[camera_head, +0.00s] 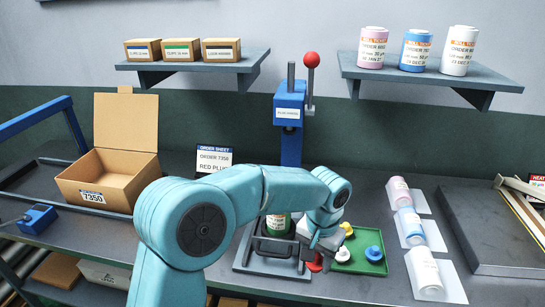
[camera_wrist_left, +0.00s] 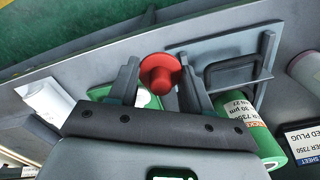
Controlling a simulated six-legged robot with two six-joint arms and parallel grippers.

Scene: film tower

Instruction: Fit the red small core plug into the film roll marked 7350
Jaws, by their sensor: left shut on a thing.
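The red small core plug (camera_wrist_left: 160,72) is between the fingertips of my left gripper (camera_head: 318,252) in the left wrist view. In the head view the red plug (camera_head: 315,265) shows just below the fingers, partly hidden by them. My left gripper is shut on it. The plug is apart from the roll. My right gripper is not in view.
A lever press (camera_head: 289,115) rises behind the roll, with a handled base plate (camera_head: 262,262). A green tray (camera_head: 375,268) at right holds white, yellow and blue plugs. An order sheet (camera_head: 214,160) reads 7350, red plug. Rolls (camera_head: 410,222) lie right; an open box (camera_head: 103,182) stands left.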

